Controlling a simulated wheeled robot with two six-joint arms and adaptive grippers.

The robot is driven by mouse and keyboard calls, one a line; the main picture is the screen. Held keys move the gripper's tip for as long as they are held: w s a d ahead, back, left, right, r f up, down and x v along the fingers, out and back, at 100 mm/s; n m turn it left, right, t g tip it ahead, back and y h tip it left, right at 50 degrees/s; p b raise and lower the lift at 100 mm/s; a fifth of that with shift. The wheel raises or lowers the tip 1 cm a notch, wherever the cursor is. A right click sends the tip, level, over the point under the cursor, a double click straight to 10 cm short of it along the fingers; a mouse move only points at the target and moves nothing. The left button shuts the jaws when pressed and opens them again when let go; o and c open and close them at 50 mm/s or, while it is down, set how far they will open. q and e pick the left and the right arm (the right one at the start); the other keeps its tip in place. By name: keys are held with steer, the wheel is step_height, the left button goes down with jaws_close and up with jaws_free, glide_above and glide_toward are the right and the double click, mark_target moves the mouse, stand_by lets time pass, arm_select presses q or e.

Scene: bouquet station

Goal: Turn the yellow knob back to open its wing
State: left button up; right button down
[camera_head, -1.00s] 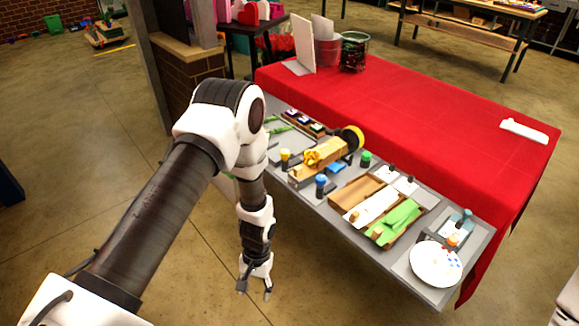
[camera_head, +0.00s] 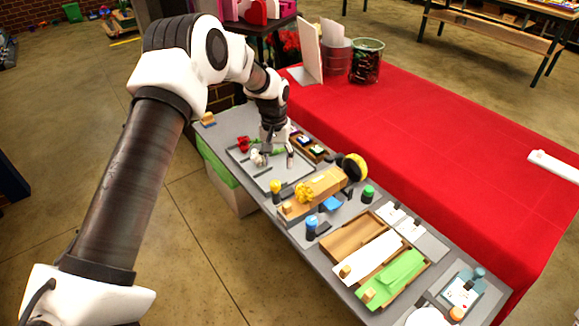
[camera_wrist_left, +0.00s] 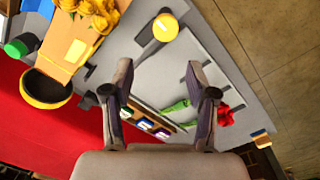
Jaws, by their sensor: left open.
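The yellow knob (camera_head: 275,186) stands on the grey table, at the near left of the wooden cradle (camera_head: 325,185). It shows in the left wrist view at the top middle (camera_wrist_left: 165,27), with a grey fitting beside it. My left gripper (camera_head: 274,158) is over the grey tray, behind the yellow knob and apart from it. In the left wrist view its two fingers (camera_wrist_left: 160,80) are spread with nothing between them. Yellow flowers (camera_head: 305,193) lie on the cradle. I cannot tell how far any wing stands open. My right gripper is in neither view.
Wooden trays of paper (camera_head: 345,272) are nearer.

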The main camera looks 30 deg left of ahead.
mark_target(275, 183)
arm_select(q)
steer(key=s+f, duration=0.1)
steer(key=s+f+p, duration=0.1)
steer(key=s, duration=0.1)
steer(key=shift+s+d, duration=0.15)
steer(key=shift+d, duration=0.05)
steer(key=shift+s+f+p, duration=0.2)
steer(key=shift+f+p, duration=0.25)
steer(key=shift+f, duration=0.2)
steer(key=f, duration=0.1)
steer(key=w+f, duration=0.1)
steer(key=f, duration=0.1)
steer(key=shift+w, duration=0.2)
steer(key=shift+w+f, duration=0.3)
steer(key=shift+s+r, duration=0.3)
steer(key=shift+c, duration=0.7)
steer(key=shift+s+r, duration=0.15)
steer(key=shift+s, duration=0.05)
steer(key=c, duration=0.6)
jaws_close()
steer(key=shift+d, duration=0.1)
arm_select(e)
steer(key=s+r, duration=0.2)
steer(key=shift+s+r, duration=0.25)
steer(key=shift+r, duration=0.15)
